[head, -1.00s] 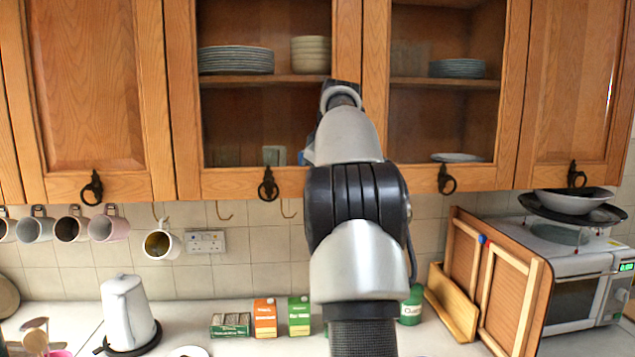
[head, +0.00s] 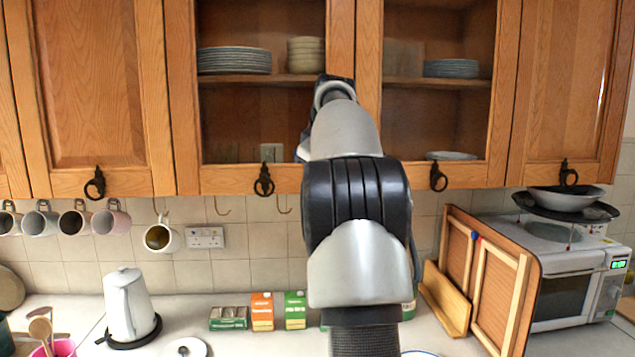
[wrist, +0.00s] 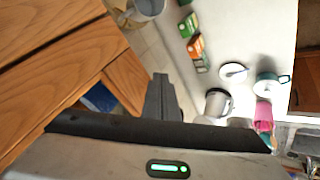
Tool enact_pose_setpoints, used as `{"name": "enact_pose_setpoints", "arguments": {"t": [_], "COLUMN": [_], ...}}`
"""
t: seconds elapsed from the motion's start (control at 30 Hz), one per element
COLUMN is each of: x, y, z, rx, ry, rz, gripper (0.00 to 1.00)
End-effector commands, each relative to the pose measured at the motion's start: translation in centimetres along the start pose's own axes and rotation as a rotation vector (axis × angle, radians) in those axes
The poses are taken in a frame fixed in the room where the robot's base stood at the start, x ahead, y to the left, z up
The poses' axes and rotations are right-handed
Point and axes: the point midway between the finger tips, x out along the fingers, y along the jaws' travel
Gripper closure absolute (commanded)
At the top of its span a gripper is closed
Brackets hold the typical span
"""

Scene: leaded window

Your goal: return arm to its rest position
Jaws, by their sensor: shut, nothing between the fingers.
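My arm rises up the middle of the head view, in front of the glazed wall cabinets (head: 230,183). Its far end is bent away from me, so my gripper is hidden there behind the arm links. In the wrist view my gripper (wrist: 161,84) shows as two dark fingers pressed together, with nothing between them. Cabinet wood (wrist: 50,30) fills the left of that view. The fingers appear apart from the cabinet and from the counter things, though the exact gap cannot be told.
Below the cabinets, mugs (head: 75,222) hang from hooks. On the counter stand a white kettle (head: 128,305), small cartons (head: 262,311), a wooden rack (head: 497,300) and a microwave (head: 565,290) with a bowl (head: 565,199) on top.

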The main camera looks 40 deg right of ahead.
Motion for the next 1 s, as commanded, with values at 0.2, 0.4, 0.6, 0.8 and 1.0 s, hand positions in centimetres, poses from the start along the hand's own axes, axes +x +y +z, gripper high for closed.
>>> {"name": "enact_pose_setpoints", "arguments": {"t": [0.2,0.4,0.6,0.8,1.0], "x": [-5.4,-8.3,-9.3,-9.5,-11.7], "y": [1.6,2.2,2.4,2.0,-4.8], "z": [1.2,1.8,1.9,1.7,-3.1], "rx": [0.003,0.003,0.003,0.003,0.03], "ry": [-0.003,-0.005,-0.006,-0.003,0.053], "rz": [0.004,0.004,0.0,-0.003,-0.063], "gripper": [1.0,1.0,1.0,1.0,1.0]}}
